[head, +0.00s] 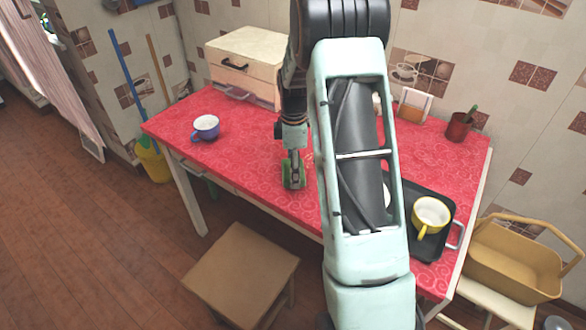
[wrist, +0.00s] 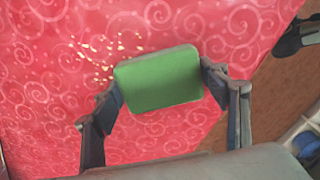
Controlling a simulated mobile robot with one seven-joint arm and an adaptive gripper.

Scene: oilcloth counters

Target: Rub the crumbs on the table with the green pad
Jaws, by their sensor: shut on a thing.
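My gripper (wrist: 162,86) is shut on the green pad (wrist: 158,80), with one finger at each side of it. In the head view, my gripper (head: 293,172) is over the front part of the red table (head: 250,160), and a green edge of the pad (head: 286,172) shows between the fingers. The crumbs (wrist: 95,50) are small pale bits in a loose cluster on the red cloth, just up and left of the pad in the wrist view. I cannot tell whether the pad touches the cloth. My arm hides the crumbs in the head view.
A blue cup (head: 205,128) stands at the table's left. A bread box (head: 246,62) is at the back. A black tray (head: 440,190) with a yellow cup (head: 431,213) is at the right, near a red pot (head: 458,127). A stool (head: 240,270) stands in front.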

